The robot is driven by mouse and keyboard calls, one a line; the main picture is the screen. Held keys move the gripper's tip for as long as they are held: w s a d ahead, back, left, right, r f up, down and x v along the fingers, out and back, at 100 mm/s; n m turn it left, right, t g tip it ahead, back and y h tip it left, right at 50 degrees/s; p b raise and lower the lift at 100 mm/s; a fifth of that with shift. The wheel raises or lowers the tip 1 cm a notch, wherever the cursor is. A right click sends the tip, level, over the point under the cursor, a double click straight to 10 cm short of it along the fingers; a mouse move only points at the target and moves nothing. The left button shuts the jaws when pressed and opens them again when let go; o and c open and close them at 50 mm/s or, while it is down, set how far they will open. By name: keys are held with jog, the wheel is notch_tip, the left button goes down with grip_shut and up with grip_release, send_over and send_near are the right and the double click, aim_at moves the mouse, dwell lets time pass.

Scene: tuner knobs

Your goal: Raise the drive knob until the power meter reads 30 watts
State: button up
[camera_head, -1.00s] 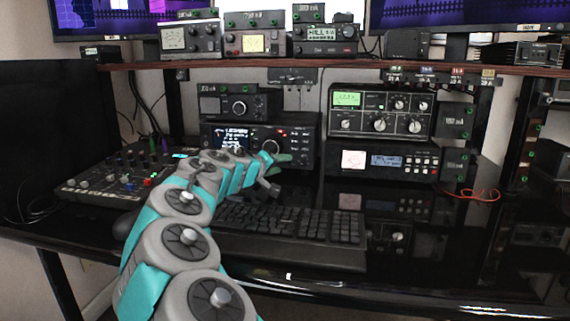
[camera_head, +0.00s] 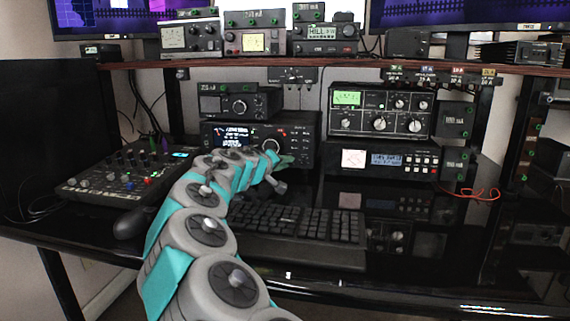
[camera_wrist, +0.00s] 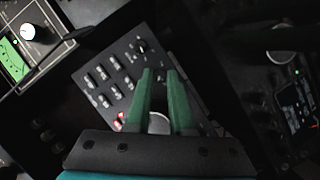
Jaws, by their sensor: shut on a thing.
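The black radio (camera_head: 302,130) with a lit display stands on the desk at centre left. Its large silver knob (camera_head: 271,146) shows just above my green fingers. My gripper (camera_head: 288,161) is at the radio's lower right front. In the wrist view, my two fingers (camera_wrist: 161,73) are a narrow gap apart against the button panel (camera_wrist: 108,85), and the large knob (camera_wrist: 158,122) shows between them. They are shut on a small part, seemingly a knob, which they hide. Needle meters (camera_head: 187,37) (camera_head: 253,42) stand on the shelf; which is the power meter and their readings cannot be made out.
A keyboard (camera_head: 290,222) lies below my gripper. A mixer (camera_head: 125,172) stands at the left. Another radio (camera_head: 380,112) sits on a unit with a blue display (camera_head: 386,160) at the right. The shelf (camera_head: 340,63) runs above.

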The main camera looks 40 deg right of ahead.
grip_shut()
jog(key=shift+f+b, duration=0.1)
jog(key=shift+b, duration=0.2)
jog(key=m+y+b, duration=0.1)
jog(key=m+b, duration=0.1)
jog(key=b, duration=0.1)
jog(key=shift+f+t, duration=0.1)
jog(key=shift+t, duration=0.2)
jog(key=shift+s+d+r+m+t+y+b, duration=0.15)
jog(key=shift+m+t+y+b, duration=0.25)
jog(key=shift+m+b, duration=0.45)
jog(key=shift+s+r+m+t+y+b, duration=0.1)
jog(key=shift+m+t+y+b, duration=0.1)
jog(key=shift+m+y+b, duration=0.45)
jog(key=shift+b, duration=0.3)
jog(key=o, duration=0.7)
grip_release()
jog(key=shift+r, duration=0.1)
